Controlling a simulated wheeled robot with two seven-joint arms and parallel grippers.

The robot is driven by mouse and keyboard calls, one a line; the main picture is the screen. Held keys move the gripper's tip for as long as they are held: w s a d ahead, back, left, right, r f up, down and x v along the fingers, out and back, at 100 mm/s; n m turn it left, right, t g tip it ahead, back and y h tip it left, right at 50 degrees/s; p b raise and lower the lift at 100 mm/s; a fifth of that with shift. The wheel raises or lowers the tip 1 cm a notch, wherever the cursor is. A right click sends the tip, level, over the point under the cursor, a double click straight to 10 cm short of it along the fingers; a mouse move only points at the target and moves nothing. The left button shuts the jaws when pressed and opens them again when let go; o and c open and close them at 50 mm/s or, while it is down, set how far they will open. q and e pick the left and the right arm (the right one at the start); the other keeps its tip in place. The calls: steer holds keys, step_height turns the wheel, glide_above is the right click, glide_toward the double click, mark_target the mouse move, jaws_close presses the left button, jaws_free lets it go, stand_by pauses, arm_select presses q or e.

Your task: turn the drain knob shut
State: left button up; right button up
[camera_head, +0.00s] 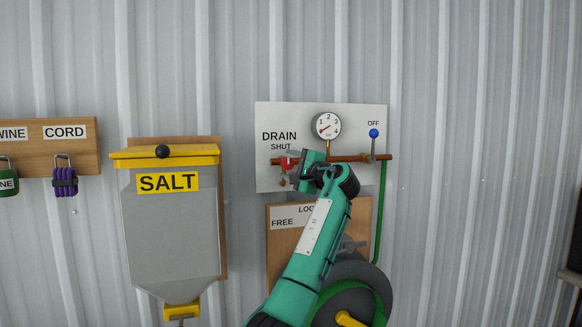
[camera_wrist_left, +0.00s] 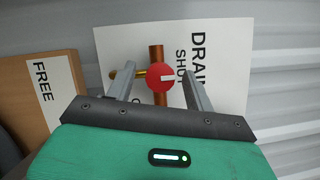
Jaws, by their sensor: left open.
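The drain knob is a round red knob (camera_head: 288,163) with a white mark, on a copper pipe below the words DRAIN and SHUT on a white wall panel. In the left wrist view the red knob (camera_wrist_left: 160,77) lies between the two finger tips, and its white mark points right, toward the word SHUT. My left gripper (camera_head: 292,168) is at the knob, and its body hides part of the pipe. It also shows in the left wrist view (camera_wrist_left: 165,85), open with a finger on each side of the knob and gaps visible. My right gripper is not in view.
A pressure gauge (camera_head: 326,126) and a blue-tipped lever (camera_head: 374,134) marked OFF share the panel. A grey SALT bin (camera_head: 170,230) with a yellow lid hangs left. A wooden board (camera_head: 283,243) labelled FREE and a hose reel (camera_head: 375,277) are below.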

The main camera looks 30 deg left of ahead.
arm_select(q)
steer(key=b+v, duration=0.4)
steer(key=v, duration=1)
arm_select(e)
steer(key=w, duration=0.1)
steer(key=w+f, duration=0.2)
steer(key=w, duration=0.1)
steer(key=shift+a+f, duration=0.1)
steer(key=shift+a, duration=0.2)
